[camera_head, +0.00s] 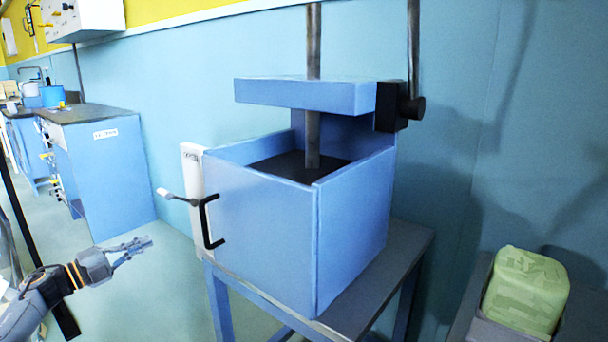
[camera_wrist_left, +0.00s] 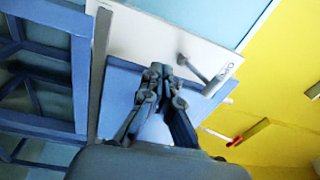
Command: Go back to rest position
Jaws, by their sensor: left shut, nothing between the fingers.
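My left gripper (camera_head: 138,246) is at the lower left of the head view, to the left of the blue box-shaped press and apart from it. Its fingers are shut and empty. In the left wrist view the closed fingers (camera_wrist_left: 162,72) point toward a white panel (camera_wrist_left: 160,40) with a lever. My right gripper is not in either view.
The blue press (camera_head: 260,240) stands on a grey-topped table (camera_head: 405,240), with a black handle (camera_head: 208,222) and a white-tipped lever (camera_head: 176,196) on its left. A green block (camera_head: 525,290) sits at the lower right. Blue cabinets (camera_head: 110,175) stand at the back left. Open floor lies between.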

